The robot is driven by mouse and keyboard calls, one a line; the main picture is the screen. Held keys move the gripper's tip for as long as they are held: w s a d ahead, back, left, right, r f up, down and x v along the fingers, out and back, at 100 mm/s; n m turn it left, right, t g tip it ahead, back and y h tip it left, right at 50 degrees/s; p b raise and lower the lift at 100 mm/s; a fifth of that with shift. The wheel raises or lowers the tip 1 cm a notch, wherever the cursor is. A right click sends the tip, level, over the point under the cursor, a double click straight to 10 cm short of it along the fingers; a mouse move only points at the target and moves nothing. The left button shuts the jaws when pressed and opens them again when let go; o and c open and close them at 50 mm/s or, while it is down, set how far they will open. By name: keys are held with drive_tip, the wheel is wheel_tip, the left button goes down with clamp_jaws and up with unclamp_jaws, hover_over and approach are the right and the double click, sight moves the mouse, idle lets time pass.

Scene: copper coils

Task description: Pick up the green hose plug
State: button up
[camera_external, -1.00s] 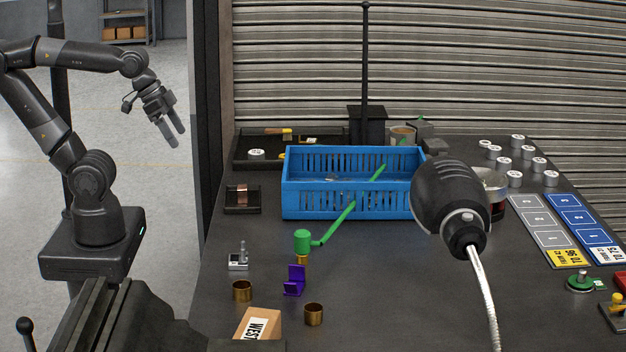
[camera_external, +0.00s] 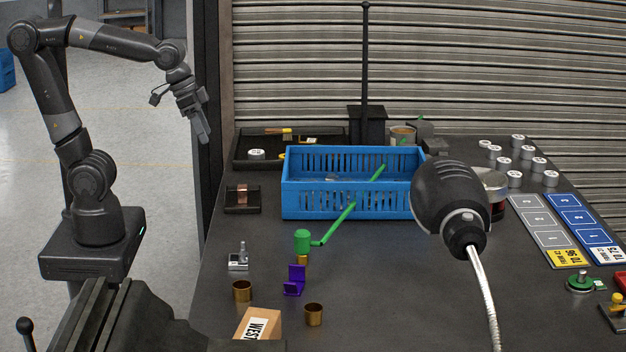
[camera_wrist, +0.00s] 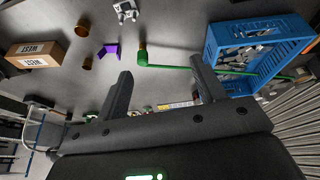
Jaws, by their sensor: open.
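The green plug (camera_external: 303,242) is a short cylinder on a brass base, standing on the dark bench. A thin green rod (camera_external: 337,224) runs from beside its foot up to the blue crate. In the wrist view the plug (camera_wrist: 142,57) shows just beyond and between my fingertips, with the rod stretching right. My gripper (camera_external: 203,128) is open and empty, pointing down at the left of the bench, well apart from the plug. Its two spread fingers also show in the wrist view (camera_wrist: 160,66).
A blue crate (camera_external: 345,213) stands behind the plug. A purple bracket (camera_external: 295,280), brass rings (camera_external: 242,291), a small metal part (camera_external: 238,260) and a cardboard box (camera_external: 262,323) lie nearby. A large dark lamp-like object (camera_external: 452,195) stands to the right.

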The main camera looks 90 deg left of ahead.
drive_tip(key=w+d+f+n+g, duration=0.1)
drive_tip(key=w+d+f, duration=0.15)
drive_tip(key=w, duration=0.45)
drive_tip(key=w+d+f+g, duration=0.1)
drive_tip(key=w+d+f, duration=0.15)
drive_tip(key=w, duration=0.45)
drive_tip(key=n+g, duration=0.1)
drive_tip(key=g, duration=0.1)
approach(303, 248)
drive_tip(key=a, duration=0.2)
drive_tip(key=shift+s+a+r, duration=0.1)
drive_tip(key=shift+a, duration=0.15)
drive_tip(key=shift+w+d+f, duration=0.1)
drive_tip(key=shift+w+f, duration=0.1)
drive_tip(key=shift+f, duration=0.1)
wheel_tip(303, 248, down, 11)
drive_tip(key=shift+d, duration=0.2)
drive_tip(key=shift+c, duration=0.2)
drive_tip(key=c, duration=1)
drive_tip(key=shift+c, duration=0.5)
drive_tip(key=shift+r, duration=0.2)
